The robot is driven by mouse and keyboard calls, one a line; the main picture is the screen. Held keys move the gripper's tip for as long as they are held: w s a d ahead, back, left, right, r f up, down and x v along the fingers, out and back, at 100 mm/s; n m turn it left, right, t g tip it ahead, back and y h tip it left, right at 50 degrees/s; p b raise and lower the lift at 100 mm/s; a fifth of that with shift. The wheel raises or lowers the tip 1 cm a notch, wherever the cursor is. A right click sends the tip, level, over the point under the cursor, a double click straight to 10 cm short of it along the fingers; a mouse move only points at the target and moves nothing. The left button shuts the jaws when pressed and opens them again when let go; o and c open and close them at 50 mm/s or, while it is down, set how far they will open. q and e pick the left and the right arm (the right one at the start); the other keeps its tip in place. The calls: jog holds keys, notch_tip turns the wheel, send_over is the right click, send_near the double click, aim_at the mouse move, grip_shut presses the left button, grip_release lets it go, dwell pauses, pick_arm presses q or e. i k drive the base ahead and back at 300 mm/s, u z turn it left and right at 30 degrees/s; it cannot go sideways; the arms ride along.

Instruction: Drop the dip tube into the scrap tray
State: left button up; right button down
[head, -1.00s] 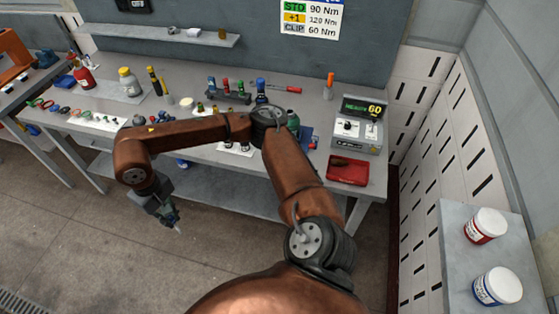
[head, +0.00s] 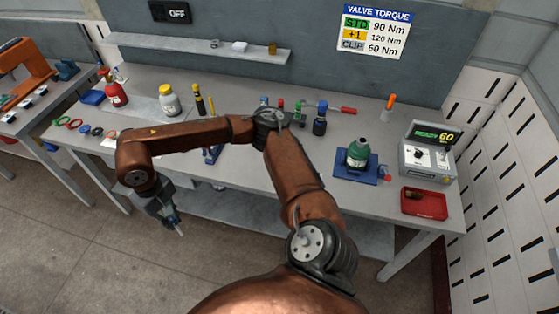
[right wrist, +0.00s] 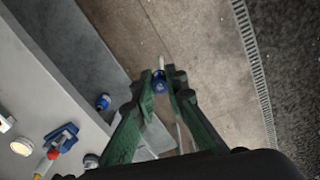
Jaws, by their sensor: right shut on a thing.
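My right gripper (head: 174,222) hangs in front of the bench, over the floor, on the lower left of the head view. It is shut on a thin pale tube, which I take for the dip tube (right wrist: 161,62). Its pale tip sticks out past the fingers. In the right wrist view a blue part (right wrist: 158,82) shows between the fingertips of the right gripper (right wrist: 163,85); most of the held thing is hidden. The red scrap tray (head: 430,214) sits on the bench's right end, far from the gripper, with a small brown thing in it. My left gripper is out of view.
The bench (head: 300,180) runs along the wall. A green bottle (head: 358,153) stands on a blue base (head: 356,172), left of the tray. A torque box (head: 428,155) stands behind the tray. The floor in front is clear.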

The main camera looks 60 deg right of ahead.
aim_at(426, 208)
jog(key=z, duration=3.2)
